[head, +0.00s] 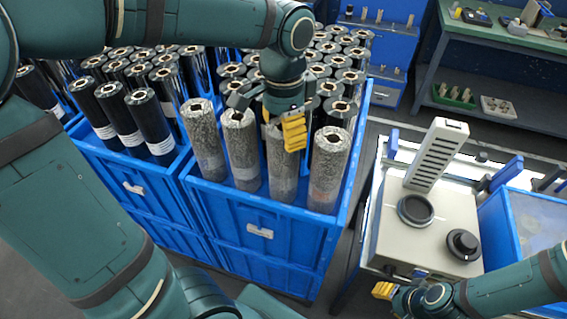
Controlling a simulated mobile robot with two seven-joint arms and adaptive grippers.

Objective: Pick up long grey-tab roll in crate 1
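Long silver-grey rolls stand upright along the front of the blue crate (262,228) in the middle; these include the far-left roll (205,145), the second roll (242,150), the third roll (282,165) and the right roll (328,170). My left gripper (268,115) points down over the third roll, with its fingers spread. One yellow fingertip hides part of that roll's top. I cannot tell whether it touches the roll. Tab colours are too small to tell apart surely. My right gripper (385,290) is low at the right, beside the machine, partly hidden.
Black-wrapped rolls (118,115) stand in another blue crate (135,188) at left. More rolls crowd behind the silver ones. A pale machine (425,235) with a tall slotted column stands at right. A green-topped workbench (510,38) is at the back right.

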